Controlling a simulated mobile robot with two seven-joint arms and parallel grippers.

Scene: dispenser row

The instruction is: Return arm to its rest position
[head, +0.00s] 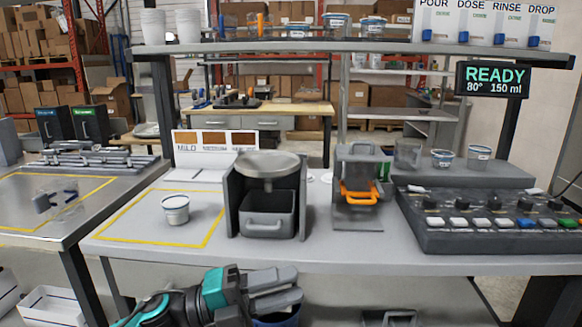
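My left gripper (285,287) is low in the head view, in front of the table's front edge and below the level of the tabletop. Its teal and black arm comes in from the bottom left. The grey fingers lie close together, point right, and hold no visible object; I cannot tell whether there is a gap between them. A blue bin (278,320) shows partly behind and below them. My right gripper is not in view.
The grey table (330,248) carries a white cup (175,209) in a yellow outline, a dispenser with a drawer (267,213), an orange-handled press (359,192) and a button panel (490,220). A shelf (380,47) runs above. A second table (35,215) stands left.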

